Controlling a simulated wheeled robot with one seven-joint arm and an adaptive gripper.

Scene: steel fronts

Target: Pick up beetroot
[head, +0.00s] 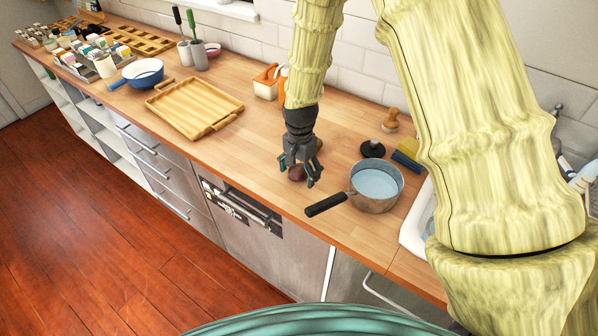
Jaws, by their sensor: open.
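The beetroot (297,173) is a small dark reddish-purple round thing on the wooden counter. It shows just below my gripper (300,179) in the head view and is partly hidden by the fingers. My gripper points down, open, with its fingertips around or just in front of the beetroot. I cannot tell whether the fingers touch it.
A saucepan (376,188) stands close on the right, its black handle (325,205) reaching toward my gripper. A black round-based object (372,149) and a sink (416,226) are further right. A wooden tray (194,106) lies left, with clear counter between.

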